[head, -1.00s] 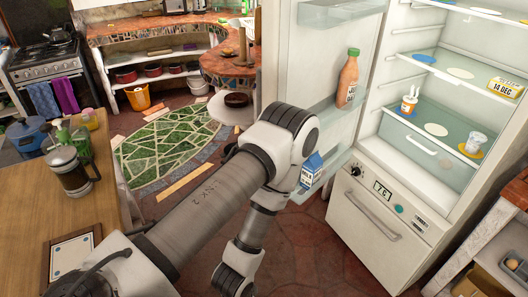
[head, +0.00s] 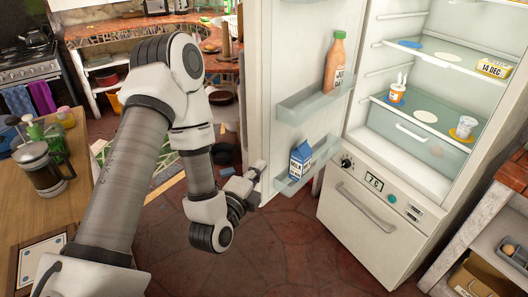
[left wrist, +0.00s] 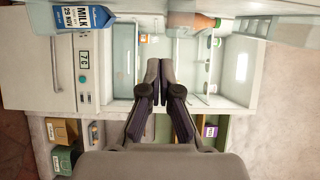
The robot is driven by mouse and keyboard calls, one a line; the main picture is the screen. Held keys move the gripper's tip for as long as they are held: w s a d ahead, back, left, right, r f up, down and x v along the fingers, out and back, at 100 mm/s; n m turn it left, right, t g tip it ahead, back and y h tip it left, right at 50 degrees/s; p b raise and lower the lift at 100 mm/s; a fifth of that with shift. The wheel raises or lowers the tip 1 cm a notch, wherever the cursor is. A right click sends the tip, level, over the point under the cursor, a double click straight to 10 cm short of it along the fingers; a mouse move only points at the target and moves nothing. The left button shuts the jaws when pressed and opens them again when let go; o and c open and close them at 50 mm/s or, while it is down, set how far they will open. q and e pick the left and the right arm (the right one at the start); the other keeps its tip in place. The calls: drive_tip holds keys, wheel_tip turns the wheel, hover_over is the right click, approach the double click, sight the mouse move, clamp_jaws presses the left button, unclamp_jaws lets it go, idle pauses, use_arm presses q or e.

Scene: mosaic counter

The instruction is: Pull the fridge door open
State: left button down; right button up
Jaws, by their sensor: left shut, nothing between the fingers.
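The fridge door (head: 268,75) stands wide open, its shelved inner side facing the fridge (head: 375,235). The door shelves hold an orange bottle (head: 334,65) and a blue-and-white milk carton (head: 300,158). My left gripper (head: 259,172) is shut and empty, by the lower free edge of the door; I cannot tell whether it touches it. In the left wrist view its closed fingers (left wrist: 160,68) point toward the open fridge interior, with the milk carton (left wrist: 86,17) at upper left and the bottle (left wrist: 193,20) at the top. My right gripper is not in view.
A wooden counter (head: 75,195) with a French press (head: 40,170) is at the left. A low shelf unit (head: 480,225) stands right of the fridge. Red tiled floor (head: 275,245) is clear in front of the fridge.

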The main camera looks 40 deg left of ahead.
sight(248, 125)
use_arm(q)
drive_tip(key=w+a, duration=0.1)
drive_tip(key=w, duration=0.2)
drive_tip(key=w+a+p, duration=0.1)
drive_tip(key=w+a, duration=0.1)
drive_tip(key=w, duration=0.2)
drive_tip(key=w+a+p, duration=0.1)
drive_tip(key=w+a, duration=0.1)
drive_tip(key=w, duration=0.1)
drive_tip(key=shift+w+a+r, duration=0.1)
drive_tip(key=shift+w+a, duration=0.05)
drive_tip(key=shift+a, duration=0.05)
drive_tip(key=shift+d, duration=0.1)
drive_tip(key=a+p, duration=0.1)
drive_tip(key=a, duration=0.1)
drive_tip(key=a+p, duration=0.2)
drive_tip(key=a, duration=0.1)
drive_tip(key=w+a+r+p, duration=0.1)
drive_tip(key=a, duration=0.2)
drive_tip(key=w+a+f+p, duration=0.1)
drive_tip(key=a, duration=0.8)
drive_tip(key=shift+w+a+p, duration=0.2)
drive_tip(key=shift+a+p, duration=0.1)
drive_tip(key=shift+p, duration=0.05)
